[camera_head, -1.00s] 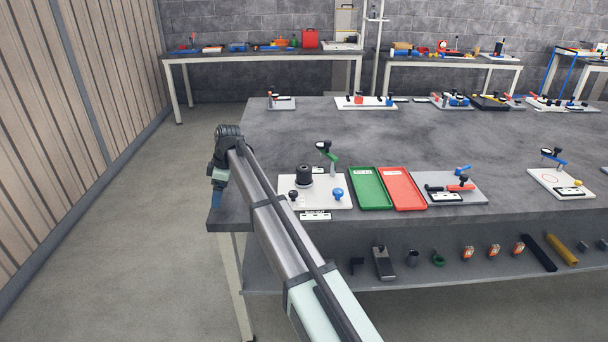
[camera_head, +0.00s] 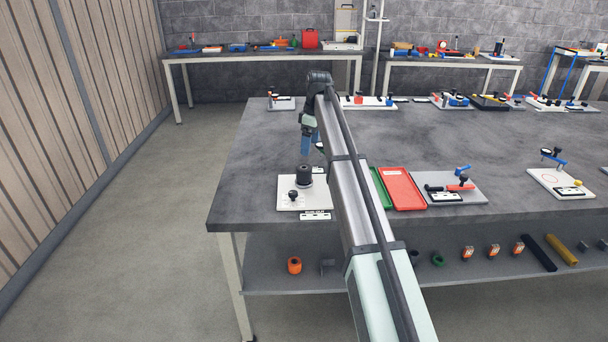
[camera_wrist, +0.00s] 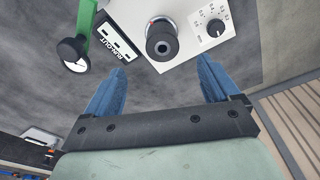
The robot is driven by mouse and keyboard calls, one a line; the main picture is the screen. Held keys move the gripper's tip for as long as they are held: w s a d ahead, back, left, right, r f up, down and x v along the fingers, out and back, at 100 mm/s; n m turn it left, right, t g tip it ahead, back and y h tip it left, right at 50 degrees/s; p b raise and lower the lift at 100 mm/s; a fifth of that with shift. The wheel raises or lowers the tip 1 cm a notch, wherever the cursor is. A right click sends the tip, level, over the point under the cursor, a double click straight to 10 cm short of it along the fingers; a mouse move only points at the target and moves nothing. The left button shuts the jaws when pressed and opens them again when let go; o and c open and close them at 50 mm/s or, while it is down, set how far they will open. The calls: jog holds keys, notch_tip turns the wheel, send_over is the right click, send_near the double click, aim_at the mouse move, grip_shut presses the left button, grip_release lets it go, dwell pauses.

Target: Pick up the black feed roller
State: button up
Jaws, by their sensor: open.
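The black feed roller (camera_head: 304,174), a short dark cylinder on a wider base, stands upright on a white plate (camera_head: 287,202) near the left end of the table. In the wrist view the roller (camera_wrist: 161,42) shows from above, just beyond the gap between my blue fingertips. My gripper (camera_head: 306,153) is open and empty, pointing down, above and slightly behind the roller, apart from it. In the wrist view my gripper (camera_wrist: 160,66) has one finger on each side with a wide gap. The plate's right part is hidden by my arm in the head view.
A green arm with a black knob (camera_wrist: 72,52) and a RUNOUT label (camera_wrist: 108,38) stand left of the roller in the wrist view. A dial (camera_wrist: 215,28) is at right. A red tray (camera_head: 403,188) and a partly hidden green tray lie right of my arm.

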aim_at(304, 170)
jog(key=f, duration=0.4)
jog(key=a+f, duration=0.1)
jog(key=f, duration=0.2)
jog(key=shift+w, duration=0.15)
jog(key=shift+w+a+f, duration=0.1)
jog(key=shift+a+f, duration=0.1)
jog(key=shift+f, duration=0.65)
jog(key=shift+a+f, duration=0.15)
jog(key=shift+f, duration=0.65)
jog(key=shift+w+a+f, duration=0.1)
jog(key=shift+a+f, duration=0.1)
jog(key=shift+f, duration=0.65)
jog(key=c, duration=1.2)
notch_tip(304, 170, up, 9)
jog(key=shift+f, duration=0.1)
jog(key=shift+c, duration=0.2)
jog(key=s+d+f+m, duration=0.1)
jog(key=s+d, duration=0.1)
jog(key=d, duration=2.1)
jog(key=shift+d+f, duration=0.15)
jog(key=shift+d, duration=0.05)
